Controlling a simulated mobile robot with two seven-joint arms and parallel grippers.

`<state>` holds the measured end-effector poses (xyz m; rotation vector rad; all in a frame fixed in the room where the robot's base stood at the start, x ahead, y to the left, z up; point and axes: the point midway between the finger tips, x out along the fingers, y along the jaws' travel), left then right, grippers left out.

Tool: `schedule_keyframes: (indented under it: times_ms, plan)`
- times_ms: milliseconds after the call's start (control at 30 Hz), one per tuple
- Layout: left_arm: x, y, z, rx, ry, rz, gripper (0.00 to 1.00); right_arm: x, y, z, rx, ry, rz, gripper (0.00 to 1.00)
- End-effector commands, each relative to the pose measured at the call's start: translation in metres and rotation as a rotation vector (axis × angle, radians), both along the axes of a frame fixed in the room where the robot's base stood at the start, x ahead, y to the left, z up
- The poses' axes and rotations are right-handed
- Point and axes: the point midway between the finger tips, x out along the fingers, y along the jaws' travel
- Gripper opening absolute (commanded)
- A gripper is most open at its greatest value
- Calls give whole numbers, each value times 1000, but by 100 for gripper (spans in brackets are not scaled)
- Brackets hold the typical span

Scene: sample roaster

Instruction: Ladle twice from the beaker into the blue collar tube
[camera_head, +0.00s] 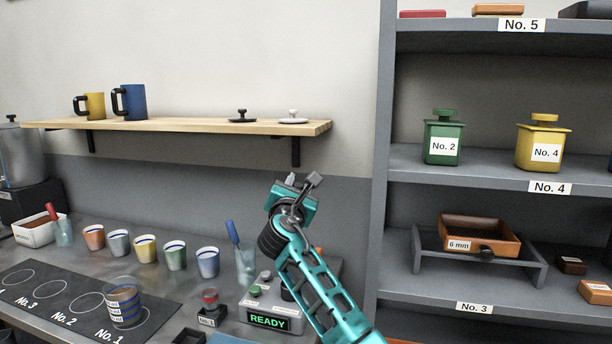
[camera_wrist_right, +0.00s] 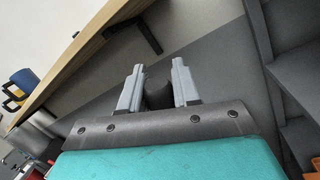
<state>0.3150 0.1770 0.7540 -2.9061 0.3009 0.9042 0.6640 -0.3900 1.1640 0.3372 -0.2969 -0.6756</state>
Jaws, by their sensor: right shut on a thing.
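A clear vessel with brown contents and a blue band (camera_head: 125,306) stands on the black mat near No. 1. A clear glass (camera_head: 245,268) with a blue-handled tool stands behind the READY box. I cannot tell which vessel is the beaker or the blue collar tube. My left gripper is out of view.
Several coloured cups (camera_head: 146,249) stand in a row behind the black mat (camera_head: 45,299). The READY box (camera_head: 270,318) and a red-topped piece (camera_head: 210,300) stand near my right arm. The wooden shelf (camera_head: 190,126) and grey rack (camera_head: 490,165) flank my gripper.

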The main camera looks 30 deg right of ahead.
Motion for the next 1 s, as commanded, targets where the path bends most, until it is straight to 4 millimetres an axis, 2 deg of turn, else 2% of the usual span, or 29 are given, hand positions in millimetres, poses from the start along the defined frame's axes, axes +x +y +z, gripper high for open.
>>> schedule_keyframes:
  times_ms: [33,200,233,600,1000]
  plan:
    - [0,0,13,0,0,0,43,3,2,8,-14,20,1,0]
    - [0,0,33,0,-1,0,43,13,9,11,-61,89,1,0]
    - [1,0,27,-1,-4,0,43,17,11,8,-76,108,1,0]
    - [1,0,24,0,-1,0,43,45,30,14,-209,306,0,0]
    - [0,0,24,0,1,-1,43,49,34,15,-232,341,1,0]
